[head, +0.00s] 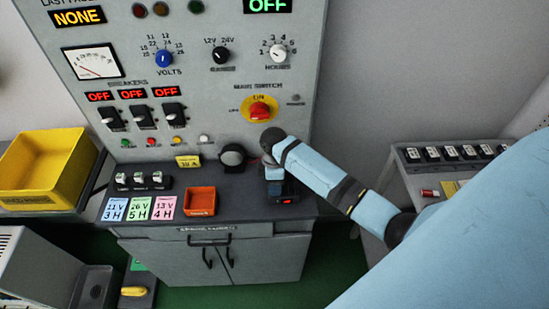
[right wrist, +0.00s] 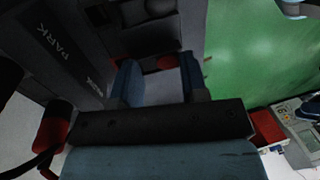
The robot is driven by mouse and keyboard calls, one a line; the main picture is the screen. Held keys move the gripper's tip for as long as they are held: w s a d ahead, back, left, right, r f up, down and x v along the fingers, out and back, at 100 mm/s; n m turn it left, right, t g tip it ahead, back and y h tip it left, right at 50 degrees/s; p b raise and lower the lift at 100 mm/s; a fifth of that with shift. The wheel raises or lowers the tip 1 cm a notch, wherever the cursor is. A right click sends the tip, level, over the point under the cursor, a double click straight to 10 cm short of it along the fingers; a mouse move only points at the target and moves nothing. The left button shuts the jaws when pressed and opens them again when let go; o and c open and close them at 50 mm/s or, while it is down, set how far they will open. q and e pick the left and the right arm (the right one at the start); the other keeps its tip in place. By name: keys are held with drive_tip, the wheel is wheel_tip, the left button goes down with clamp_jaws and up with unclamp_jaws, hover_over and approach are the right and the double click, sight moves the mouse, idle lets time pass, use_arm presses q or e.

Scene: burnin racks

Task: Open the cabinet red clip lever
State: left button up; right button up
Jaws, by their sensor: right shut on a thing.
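My right gripper (head: 284,188) points down at the front right edge of the dark counter, above the grey cabinet (head: 260,262). A small red part (head: 287,201), seemingly the red clip lever, shows at its fingertips. In the right wrist view, the blue fingers of the right gripper (right wrist: 157,82) are around something, with a red part (right wrist: 165,62) showing at their far end. The gripper is shut on it. Most of the lever is hidden by the fingers, and its angle cannot be told. My left gripper is not in view.
A grey panel with switches (head: 171,113) rises behind the counter. An orange tray (head: 200,201) and coloured cards (head: 139,208) lie left of my gripper. A yellow bin (head: 45,160) stands far left. A rack of black modules (head: 450,152) stands right. Green floor (head: 330,280) lies between.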

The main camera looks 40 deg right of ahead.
drive_tip(key=o, duration=0.9)
drive_tip(key=shift+r, duration=0.1)
drive_tip(key=r, duration=0.4)
drive_tip(key=w+d+r, duration=0.1)
drive_tip(key=r, duration=0.4)
drive_tip(key=w+r, duration=0.1)
drive_tip(key=r, duration=0.3)
drive_tip(key=shift+w+d+r+b, duration=0.1)
drive_tip(key=shift+d+r+b, duration=0.1)
drive_tip(key=shift+d+b, duration=0.1)
drive_tip(key=shift+a, duration=0.1)
